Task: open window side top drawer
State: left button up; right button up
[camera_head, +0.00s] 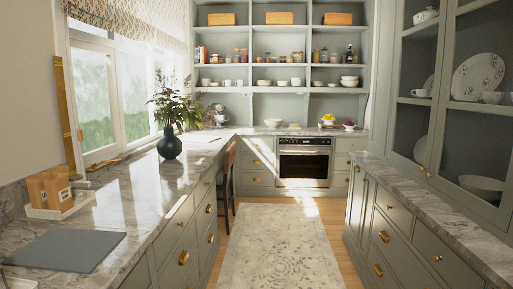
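The window (108,95) is on the left wall, above a marble counter (130,195). Green-grey drawers with brass handles run under this counter. In the nearer bank, a top drawer (170,232) sits just below the counter edge and looks shut. A deeper drawer (172,270) with a brass cup handle is under it. In the farther bank, another top drawer (201,190) also looks shut, with more drawers below it. The drawer fronts are seen at a steep angle. Neither of my grippers is in view.
A patterned rug (280,245) lies on the open floor between the two counters. A wooden chair (228,170) stands beside the left counter's far end. The right-hand cabinets (405,235) bound the aisle. An oven (303,162) is at the back.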

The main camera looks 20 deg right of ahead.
aim_at(248, 143)
jog(key=i+l+z, duration=0.35)
jog(key=i+z, duration=0.2)
jog(key=i, duration=0.2)
jog(key=i+z, duration=0.4)
jog(key=i, duration=4.35)
